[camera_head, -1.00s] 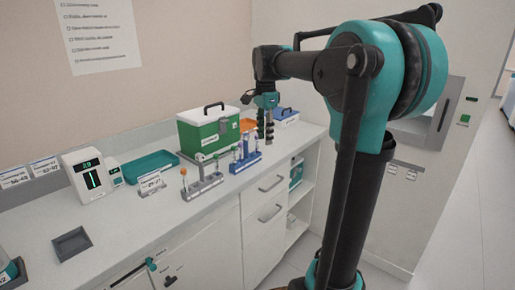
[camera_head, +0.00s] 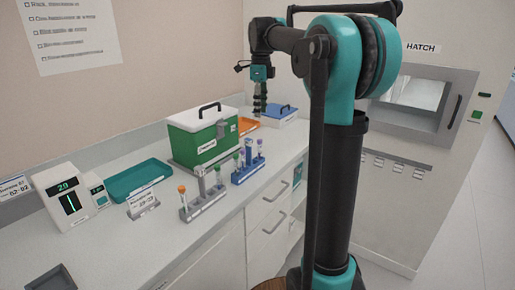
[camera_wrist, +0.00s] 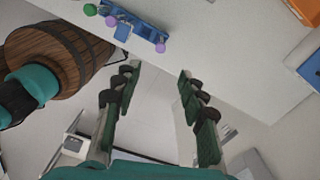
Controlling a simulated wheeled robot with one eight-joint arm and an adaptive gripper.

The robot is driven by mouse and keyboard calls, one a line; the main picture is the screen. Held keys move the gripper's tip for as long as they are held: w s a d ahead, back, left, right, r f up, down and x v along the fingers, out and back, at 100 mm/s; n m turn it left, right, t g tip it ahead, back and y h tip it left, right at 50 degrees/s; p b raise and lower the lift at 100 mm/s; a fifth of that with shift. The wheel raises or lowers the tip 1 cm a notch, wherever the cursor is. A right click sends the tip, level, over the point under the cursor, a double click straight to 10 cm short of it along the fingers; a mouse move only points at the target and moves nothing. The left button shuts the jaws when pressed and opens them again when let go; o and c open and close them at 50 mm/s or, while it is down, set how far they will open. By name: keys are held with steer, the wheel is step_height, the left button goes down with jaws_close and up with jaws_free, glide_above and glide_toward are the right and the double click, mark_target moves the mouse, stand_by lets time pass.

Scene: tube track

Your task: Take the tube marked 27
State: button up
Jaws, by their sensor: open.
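A blue rack (camera_head: 246,175) on the counter holds several upright tubes with purple and green caps. A grey rack (camera_head: 208,203) to its left holds several more, one of them an orange-capped tube (camera_head: 183,196). No number is readable on any tube, so I cannot tell which is 27. My gripper (camera_head: 260,108) hangs above and behind the blue rack in the head view, open and empty. In the wrist view, its spread fingers (camera_wrist: 157,82) have nothing between them. The blue rack (camera_wrist: 145,28) is near the top there, beyond the fingertips, with purple and green caps showing.
A green box with a white lid (camera_head: 203,135) stands behind the racks, near an orange tray (camera_head: 247,125) and a blue box (camera_head: 281,117). A teal tray (camera_head: 138,180) and a white display device (camera_head: 68,199) are at left. A hatch (camera_head: 415,100) is at right.

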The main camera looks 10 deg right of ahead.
mark_target(260, 143)
steer(key=f, duration=1.1)
steer(key=shift+w+f, duration=0.3)
steer(key=shift+f, duration=0.1)
steer(key=shift+s+a+f, duration=0.1)
steer(key=shift+f, duration=1.3)
steer(key=shift+s+a+f, duration=0.1)
steer(key=shift+f, duration=1.25)
jaws_close()
